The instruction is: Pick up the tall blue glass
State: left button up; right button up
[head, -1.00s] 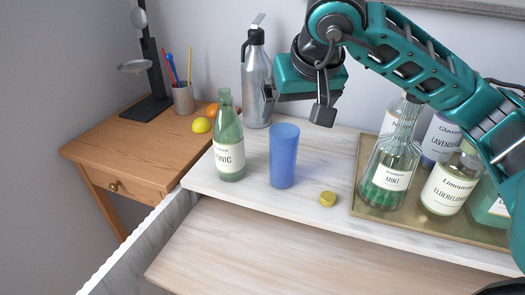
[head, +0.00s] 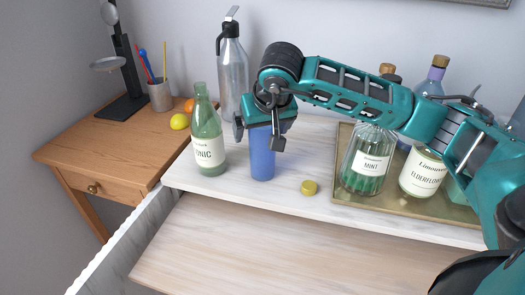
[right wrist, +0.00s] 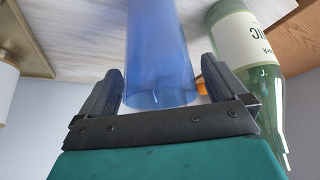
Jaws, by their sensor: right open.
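The tall blue glass (head: 262,163) stands upright on the white marble top in the head view, its upper part hidden behind my right gripper. My right gripper (head: 258,142) is open over the top of the glass. In the right wrist view the glass (right wrist: 158,55) shows large, its rim between the two open fingers of the gripper (right wrist: 165,88). I see no grip on the glass; a gap shows beside the left finger. My left gripper is not in view.
A green tonic bottle (head: 208,135) stands close left of the glass, and a steel siphon (head: 232,75) behind. A brass tray (head: 339,172) with several bottles is further right. The front marble strip is clear.

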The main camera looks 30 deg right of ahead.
jog(key=shift+f, duration=0.1)
jog(key=shift+c, duration=0.2)
jog(key=c, duration=1.7)
